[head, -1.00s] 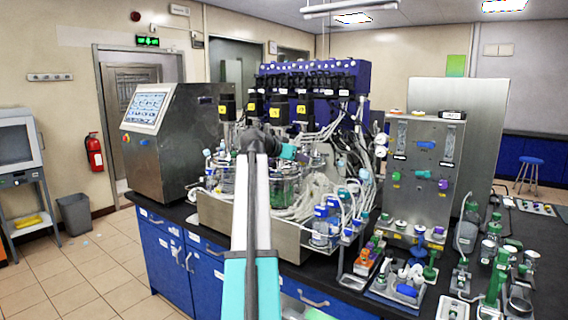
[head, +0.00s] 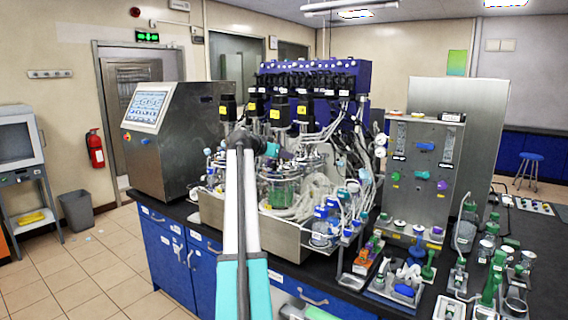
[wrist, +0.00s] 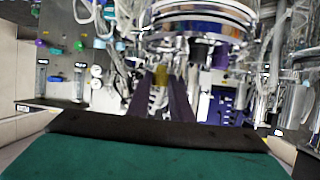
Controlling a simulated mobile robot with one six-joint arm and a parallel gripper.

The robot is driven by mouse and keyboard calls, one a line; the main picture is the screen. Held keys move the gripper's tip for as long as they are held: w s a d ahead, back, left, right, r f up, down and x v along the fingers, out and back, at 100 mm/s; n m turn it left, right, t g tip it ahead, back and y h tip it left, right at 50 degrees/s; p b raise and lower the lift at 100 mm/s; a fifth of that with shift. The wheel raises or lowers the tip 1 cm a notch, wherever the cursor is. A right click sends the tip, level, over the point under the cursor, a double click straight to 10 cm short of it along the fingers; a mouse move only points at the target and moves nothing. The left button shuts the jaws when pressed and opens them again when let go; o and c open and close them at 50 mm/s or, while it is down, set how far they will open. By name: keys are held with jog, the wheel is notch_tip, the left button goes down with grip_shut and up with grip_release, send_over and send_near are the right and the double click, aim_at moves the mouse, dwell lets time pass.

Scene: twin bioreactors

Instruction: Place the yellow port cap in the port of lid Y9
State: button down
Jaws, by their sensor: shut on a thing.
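My gripper (wrist: 163,82) shows in the wrist view as two dark purple fingers. They are shut on a small yellow piece, the yellow port cap (wrist: 161,73), held between the tips. Above it in that view is a vessel with shiny metal rings (wrist: 200,22); the cap appears apart from it. In the head view my arm reaches to the twin bioreactors, and the cap cannot be made out. A glass vessel with green contents (head: 284,190) stands right of my wrist. I cannot read which lid is Y9, and its port is not clear.
Tubing and cables crowd the vessels. Black motors with yellow labels (head: 279,111) stand above them. A steel control cabinet (head: 178,140) is at left and a steel pump panel (head: 420,170) at right. Small fittings in trays (head: 385,290) cover the bench front.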

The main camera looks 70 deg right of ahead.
aim_at(284, 168)
jog(key=shift+w+f, duration=0.15)
jog(key=shift+f+p, duration=0.85)
jog(key=shift+f, duration=0.85)
